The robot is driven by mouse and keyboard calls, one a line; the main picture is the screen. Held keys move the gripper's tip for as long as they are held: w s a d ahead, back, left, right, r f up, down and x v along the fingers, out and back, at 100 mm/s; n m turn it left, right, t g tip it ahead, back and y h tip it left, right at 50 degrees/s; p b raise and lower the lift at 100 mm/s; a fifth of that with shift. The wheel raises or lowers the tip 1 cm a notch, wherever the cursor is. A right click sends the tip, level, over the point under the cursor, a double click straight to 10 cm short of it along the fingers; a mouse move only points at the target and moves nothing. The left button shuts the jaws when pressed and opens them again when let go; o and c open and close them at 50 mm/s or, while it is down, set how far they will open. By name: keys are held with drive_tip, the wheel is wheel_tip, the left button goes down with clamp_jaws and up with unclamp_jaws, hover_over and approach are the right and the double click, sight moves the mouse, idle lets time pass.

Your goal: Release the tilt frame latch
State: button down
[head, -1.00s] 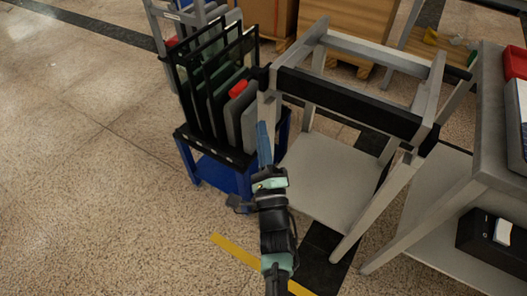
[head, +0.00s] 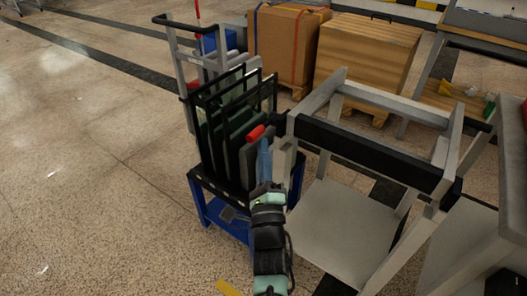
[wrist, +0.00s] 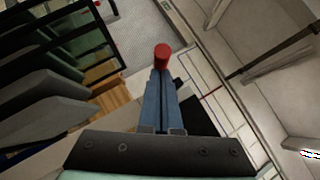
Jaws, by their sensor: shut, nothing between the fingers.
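A red cylindrical handle (head: 256,133), likely the latch's, shows beside the grey frame with a black front bar (head: 370,155). In the wrist view the red handle (wrist: 162,55) appears right at the fingertips. My gripper (head: 264,142) has long blue fingers, pressed together with nothing between them; they point at the handle, just right of and below it in the head view. In the wrist view the fingers (wrist: 160,78) overlap the handle's lower end. I cannot tell whether they touch it. The latch mechanism itself is hidden.
A blue-legged rack (head: 215,212) with several dark-framed panels (head: 228,110) stands close on the left. A grey bench (head: 465,250) is at right. The floor at left is clear.

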drive_tip(key=shift+r+p, duration=0.3)
drive_tip(key=shift+p, duration=0.55)
